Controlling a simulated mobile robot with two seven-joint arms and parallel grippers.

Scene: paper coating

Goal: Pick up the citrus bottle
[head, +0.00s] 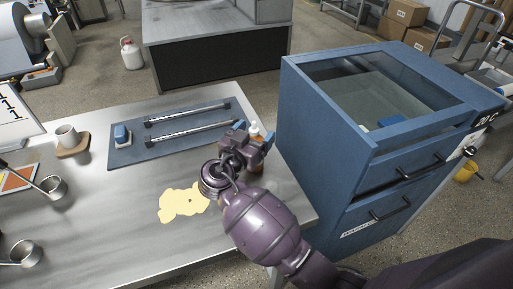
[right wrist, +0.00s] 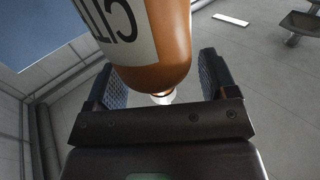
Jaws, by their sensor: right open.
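The citrus bottle is orange-brown with a white cap; in the head view its upper part (head: 255,131) shows at the right side of the metal table, partly hidden by my right gripper (head: 253,141). In the right wrist view the bottle (right wrist: 170,40) fills the upper middle, with a white label reading "CIT" in part. My right gripper (right wrist: 160,80) is open, with one dark finger on each side of the bottle. I cannot tell whether either finger touches it. My left gripper is not in view.
A yellow puddle (head: 182,203) lies on the metal table (head: 120,225). A blue board (head: 160,152) with two metal rods lies behind. A blue cabinet (head: 335,185) stands close on the right. A cup (head: 67,136) and ladles (head: 52,187) are at left.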

